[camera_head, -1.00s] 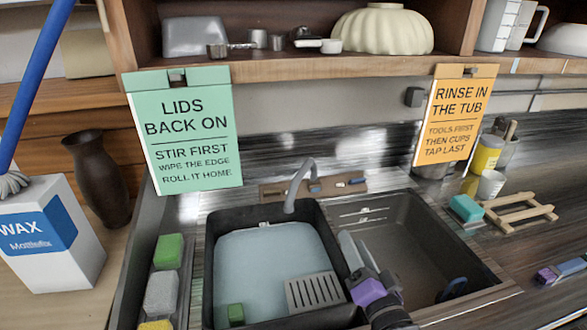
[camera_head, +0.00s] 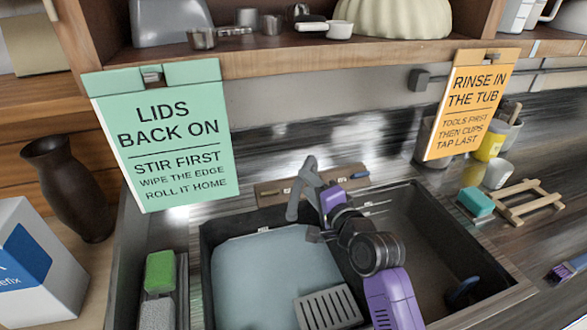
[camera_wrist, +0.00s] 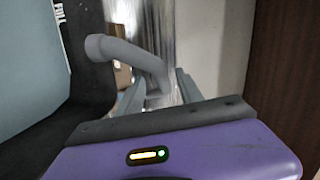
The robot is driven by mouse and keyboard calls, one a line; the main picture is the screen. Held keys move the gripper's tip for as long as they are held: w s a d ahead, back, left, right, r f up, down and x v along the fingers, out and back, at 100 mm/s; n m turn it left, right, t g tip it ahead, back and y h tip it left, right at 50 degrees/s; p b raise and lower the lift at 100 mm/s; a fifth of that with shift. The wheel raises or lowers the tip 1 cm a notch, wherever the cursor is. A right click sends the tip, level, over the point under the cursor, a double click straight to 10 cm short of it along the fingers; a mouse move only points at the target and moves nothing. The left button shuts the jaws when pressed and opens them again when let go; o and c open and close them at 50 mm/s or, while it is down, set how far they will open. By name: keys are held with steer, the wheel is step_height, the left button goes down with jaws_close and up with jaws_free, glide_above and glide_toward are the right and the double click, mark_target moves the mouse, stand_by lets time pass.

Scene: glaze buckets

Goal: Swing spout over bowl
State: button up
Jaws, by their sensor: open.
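The grey spout (camera_head: 306,178) rises behind the sink, with its outlet end hanging over the back edge of the left bowl (camera_head: 208,270). That bowl holds pale blue water. The right bowl (camera_head: 415,225) looks empty of water. My gripper (camera_head: 316,205) is at the spout, coming from the front right. In the wrist view, the spout (camera_wrist: 130,52) runs between the two grey fingers of my open gripper (camera_wrist: 158,88), its outlet pointing left. Whether a finger touches the spout cannot be told.
A grey slotted rack (camera_head: 328,308) lies in the left bowl's front right. A green hanging sign (camera_head: 165,140) and an orange one (camera_head: 468,105) flank the spout. A shelf (camera_head: 290,58) overhangs the back. A wooden rack (camera_head: 525,202) and teal sponge (camera_head: 476,203) stand at right.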

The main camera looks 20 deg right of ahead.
steer(key=r+x, duration=0.1)
steer(key=x, duration=0.6)
steer(key=shift+f+p, duration=0.4)
steer(key=shift+f, duration=0.1)
steer(key=shift+c, duration=0.4)
jaws_close()
stand_by(0.5)
